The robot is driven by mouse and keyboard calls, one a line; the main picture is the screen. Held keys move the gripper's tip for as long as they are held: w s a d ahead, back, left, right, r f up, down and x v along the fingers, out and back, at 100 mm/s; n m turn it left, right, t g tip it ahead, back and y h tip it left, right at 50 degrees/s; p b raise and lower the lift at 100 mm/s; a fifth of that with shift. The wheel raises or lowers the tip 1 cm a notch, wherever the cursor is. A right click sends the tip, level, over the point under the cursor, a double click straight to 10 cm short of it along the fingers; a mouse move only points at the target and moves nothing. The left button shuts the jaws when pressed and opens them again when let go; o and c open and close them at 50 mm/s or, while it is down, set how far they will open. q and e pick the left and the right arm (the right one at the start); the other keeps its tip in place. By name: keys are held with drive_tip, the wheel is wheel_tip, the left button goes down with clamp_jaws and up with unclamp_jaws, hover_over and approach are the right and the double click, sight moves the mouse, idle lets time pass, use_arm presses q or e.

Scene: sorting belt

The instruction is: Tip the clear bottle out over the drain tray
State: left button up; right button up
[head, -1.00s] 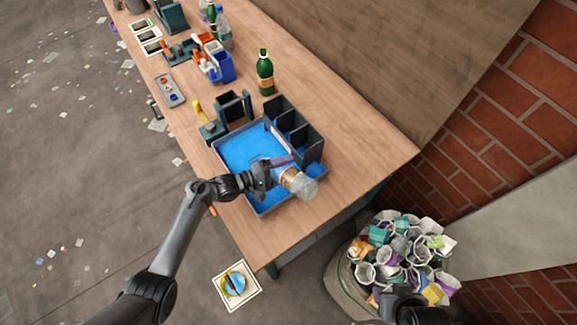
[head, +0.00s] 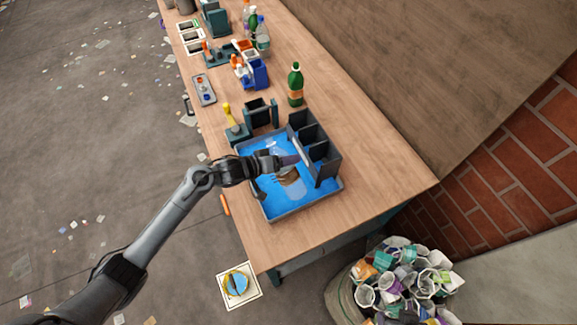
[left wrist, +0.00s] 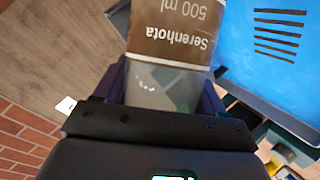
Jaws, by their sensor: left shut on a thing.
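The clear bottle (head: 291,187) has a brown label and is held tilted over the blue drain tray (head: 270,205). My left gripper (head: 290,161) is shut on its body and hides part of it. In the left wrist view the bottle (left wrist: 160,88) sits between the two dark fingers (left wrist: 163,92), and its label text reads upside down. The tray floor (left wrist: 240,40) with dark drain slots shows there to the right. I cannot tell whether liquid is coming out. My right gripper is not in view.
A dark divided rack (head: 318,150) stands along the tray's right side. A green bottle (head: 295,85) stands behind it on the wooden bench (head: 345,130). A blue holder (head: 258,74) and more bottles are farther back. A full waste bag (head: 345,300) stands beyond the bench's near end.

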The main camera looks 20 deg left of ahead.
use_arm(q)
drive_tip(key=shift+w+a+r+m+t+y+p, duration=0.15)
drive_tip(key=shift+w+a+r+m+y+p, duration=0.1)
drive_tip(key=shift+a+r+m+y, duration=0.25)
drive_tip(key=shift+w+a+r+m+t+y+p, duration=0.2)
drive_tip(key=shift+r+m, duration=0.2)
drive_tip(key=shift+r, duration=0.3)
drive_tip(key=shift+w+a+f+m+t+y+b, duration=0.25)
drive_tip(key=shift+w+a+m+y+b, duration=0.1)
drive_tip(key=shift+a+m+b, duration=0.15)
drive_tip(key=shift+w+a+f+m+t+y+b, duration=0.15)
drive_tip(key=shift+w+a+m+t+y+b, duration=0.05)
drive_tip(key=shift+a+m+y+b, duration=0.25)
drive_tip(key=shift+w+a+r+m+y+b, duration=0.1)
drive_tip(key=shift+w+a+m+y+b, duration=0.2)
drive_tip(key=shift+a+m+b, duration=0.25)
drive_tip(key=shift+w+a+r+m+t+y+b, duration=0.2)
drive_tip(key=shift+w+a+m+t+y+b, duration=0.1)
drive_tip(key=shift+a+m+t, duration=0.1)
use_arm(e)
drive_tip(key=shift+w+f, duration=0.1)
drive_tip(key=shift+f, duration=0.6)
